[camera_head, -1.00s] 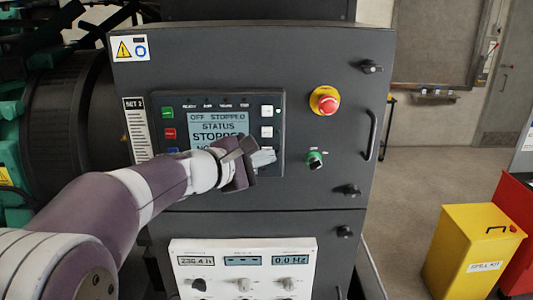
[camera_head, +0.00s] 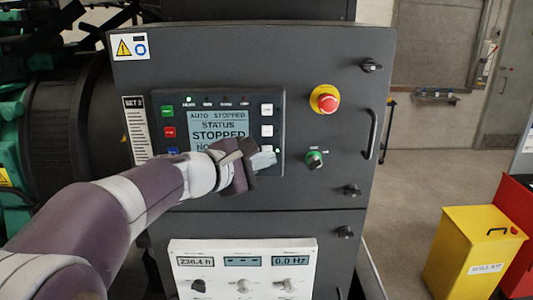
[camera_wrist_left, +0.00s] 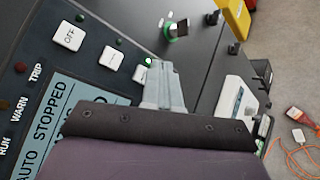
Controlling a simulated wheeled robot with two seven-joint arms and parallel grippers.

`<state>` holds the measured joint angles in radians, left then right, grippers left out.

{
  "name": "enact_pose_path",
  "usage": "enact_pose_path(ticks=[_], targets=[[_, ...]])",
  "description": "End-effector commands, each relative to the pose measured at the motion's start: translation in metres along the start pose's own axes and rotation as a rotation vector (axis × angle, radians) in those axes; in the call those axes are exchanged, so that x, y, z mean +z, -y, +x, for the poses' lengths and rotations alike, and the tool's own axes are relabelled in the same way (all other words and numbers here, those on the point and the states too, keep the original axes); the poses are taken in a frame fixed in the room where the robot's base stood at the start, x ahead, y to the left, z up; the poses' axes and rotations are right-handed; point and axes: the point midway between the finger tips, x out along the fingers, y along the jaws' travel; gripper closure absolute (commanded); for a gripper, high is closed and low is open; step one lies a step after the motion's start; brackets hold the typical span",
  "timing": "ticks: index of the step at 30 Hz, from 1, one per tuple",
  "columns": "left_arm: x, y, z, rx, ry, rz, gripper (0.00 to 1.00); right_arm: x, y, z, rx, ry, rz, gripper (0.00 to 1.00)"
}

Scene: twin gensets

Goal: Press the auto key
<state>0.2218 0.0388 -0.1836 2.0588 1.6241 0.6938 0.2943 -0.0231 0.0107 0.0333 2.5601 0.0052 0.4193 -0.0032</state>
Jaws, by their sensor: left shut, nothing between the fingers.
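The control panel (camera_head: 277,95) of SET 2 has a screen (camera_head: 219,125) reading "AUTO STOPPED". White keys run down its right side, the top one (camera_head: 266,110) and the middle one (camera_head: 267,130) clear. The lowest white key (camera_wrist_left: 142,74) is partly hidden by my fingers in the left wrist view; its label is unreadable. A green light (camera_wrist_left: 149,61) glows beside it. The key labelled OFF (camera_wrist_left: 70,36) shows there too. My left gripper (camera_head: 264,160) is shut and empty, fingertips at the lowest key; I cannot tell whether they touch it. My right gripper is out of view.
A door handle (camera_head: 371,134) is further right. A white meter panel (camera_head: 243,251) sits below. A yellow bin (camera_head: 470,250) stands on the floor at right.

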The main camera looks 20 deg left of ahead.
Motion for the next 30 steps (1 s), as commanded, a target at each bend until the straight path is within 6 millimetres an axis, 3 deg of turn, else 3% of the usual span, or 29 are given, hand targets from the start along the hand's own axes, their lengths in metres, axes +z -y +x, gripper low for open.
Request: enact_pose_path(ticks=[16, 30], targets=[[0.029, 0.030, -0.040, 0.001, 0.001, 0.001, 1.00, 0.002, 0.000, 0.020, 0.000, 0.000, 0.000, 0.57], [0.030, 0.030, -0.042, 0.000, 0.000, 0.000, 1.00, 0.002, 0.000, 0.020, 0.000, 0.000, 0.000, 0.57]])
